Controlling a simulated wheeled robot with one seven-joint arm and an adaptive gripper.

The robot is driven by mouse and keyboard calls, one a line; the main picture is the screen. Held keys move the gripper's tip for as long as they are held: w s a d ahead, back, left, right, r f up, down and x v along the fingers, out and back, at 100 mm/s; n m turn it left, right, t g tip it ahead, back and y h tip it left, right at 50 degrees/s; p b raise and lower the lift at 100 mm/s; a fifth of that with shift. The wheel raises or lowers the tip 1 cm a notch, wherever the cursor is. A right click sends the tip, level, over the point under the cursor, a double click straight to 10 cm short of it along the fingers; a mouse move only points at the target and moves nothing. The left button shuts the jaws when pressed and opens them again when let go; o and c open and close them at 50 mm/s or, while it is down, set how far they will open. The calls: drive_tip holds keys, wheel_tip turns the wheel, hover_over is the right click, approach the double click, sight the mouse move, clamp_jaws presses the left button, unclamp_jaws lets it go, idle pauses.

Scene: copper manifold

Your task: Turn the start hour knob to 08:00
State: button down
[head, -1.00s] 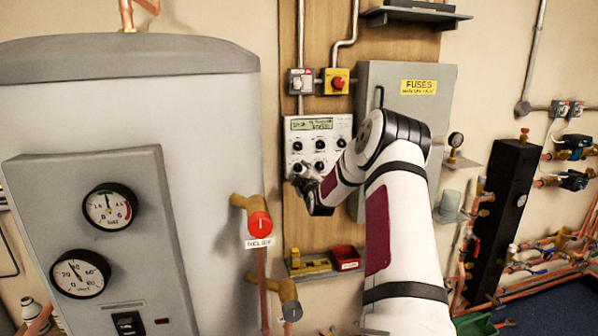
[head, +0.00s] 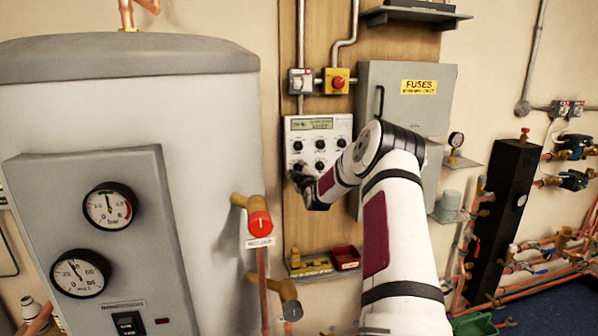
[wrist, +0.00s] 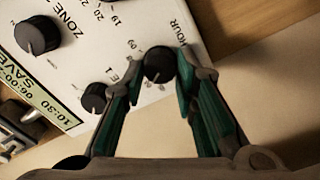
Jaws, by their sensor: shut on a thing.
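The white control panel (head: 318,126) with a green display (head: 311,124) and two rows of black knobs hangs on the wooden board. My gripper (head: 297,177) is at the panel's lower left knob in the head view. In the wrist view my gripper (wrist: 156,72) has its green-padded fingers on both sides of a black knob (wrist: 157,62), shut on it. Printed "HOUR" lettering and numbers such as 19, 20 and 09 lie near this knob. A small light pointer mark shows on its lower part.
Another knob (wrist: 95,97) sits close beside the left finger, and a larger one (wrist: 37,35) lies farther left. A grey fuse box (head: 408,90) stands right of the panel, behind my arm. A red emergency button (head: 338,82) is above. A shelf with red and yellow trays (head: 346,258) is below.

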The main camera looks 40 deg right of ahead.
drive_tip(key=shift+m, duration=0.3)
drive_tip(key=m, duration=0.5)
drive_tip(key=shift+r+b, duration=0.1)
drive_tip(key=shift+b, duration=0.2)
drive_tip(key=m, duration=0.6)
drive_tip(key=shift+d, duration=0.15)
idle(0.3)
drive_tip(key=c, duration=1.3)
unclamp_jaws()
drive_tip(key=shift+s, duration=0.1)
drive_tip(key=v, duration=1.2)
